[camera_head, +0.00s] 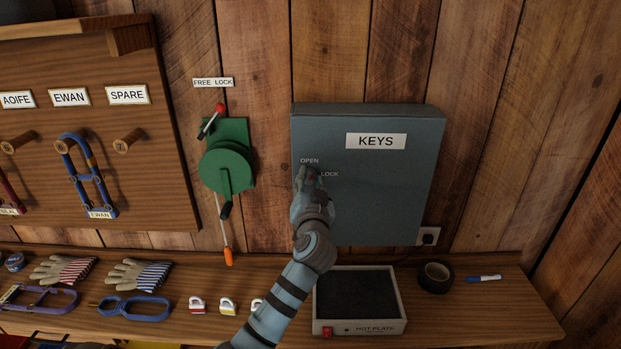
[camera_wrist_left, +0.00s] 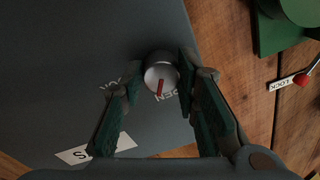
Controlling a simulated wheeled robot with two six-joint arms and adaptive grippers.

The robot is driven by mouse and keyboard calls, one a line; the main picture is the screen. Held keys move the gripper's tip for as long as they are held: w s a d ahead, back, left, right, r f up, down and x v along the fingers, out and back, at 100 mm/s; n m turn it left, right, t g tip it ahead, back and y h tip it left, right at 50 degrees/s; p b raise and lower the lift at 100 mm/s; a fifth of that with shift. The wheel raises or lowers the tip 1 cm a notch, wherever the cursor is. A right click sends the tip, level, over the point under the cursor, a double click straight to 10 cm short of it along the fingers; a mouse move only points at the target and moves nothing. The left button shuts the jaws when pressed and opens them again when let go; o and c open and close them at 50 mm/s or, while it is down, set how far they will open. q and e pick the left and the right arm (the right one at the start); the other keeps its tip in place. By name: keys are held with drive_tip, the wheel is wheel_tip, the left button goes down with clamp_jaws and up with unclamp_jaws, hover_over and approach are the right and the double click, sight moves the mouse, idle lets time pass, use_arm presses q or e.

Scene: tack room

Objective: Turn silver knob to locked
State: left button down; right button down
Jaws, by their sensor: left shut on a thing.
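The silver knob (camera_wrist_left: 161,72) is round and sits on the front of the grey-blue key box (camera_head: 385,195). In the left wrist view its red mark points at the OPEN lettering, and the LOCK lettering is off to one side. My left gripper (camera_head: 309,178) is at the box front, just below OPEN and left of LOCK. In the left wrist view the left gripper (camera_wrist_left: 159,80) has its green fingers on either side of the knob, shut on it. In the head view the gripper hides the knob. My right gripper is not in view.
A green winch-like device (camera_head: 228,165) with a red-tipped lever hangs left of the box. Below the box, the shelf holds a hot plate (camera_head: 360,296), black tape (camera_head: 435,277), a blue marker (camera_head: 484,278) and several padlocks.

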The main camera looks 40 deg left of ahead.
use_arm(q)
drive_tip(key=m+p, duration=0.1)
drive_tip(key=m, duration=0.2)
drive_tip(key=shift+r+m, duration=0.1)
drive_tip(key=shift+m, duration=0.3)
drive_tip(key=m+p, duration=0.2)
drive_tip(key=m, duration=0.1)
drive_tip(key=shift+m+t, duration=0.3)
drive_tip(key=shift+m, duration=0.1)
drive_tip(key=shift+m+p, duration=0.85)
drive_tip(key=shift+m, duration=1.35)
drive_tip(key=c, duration=1.2)
unclamp_jaws()
drive_tip(key=v, duration=1.2)
drive_tip(key=shift+s+a, duration=0.1)
drive_tip(key=shift+a, duration=0.05)
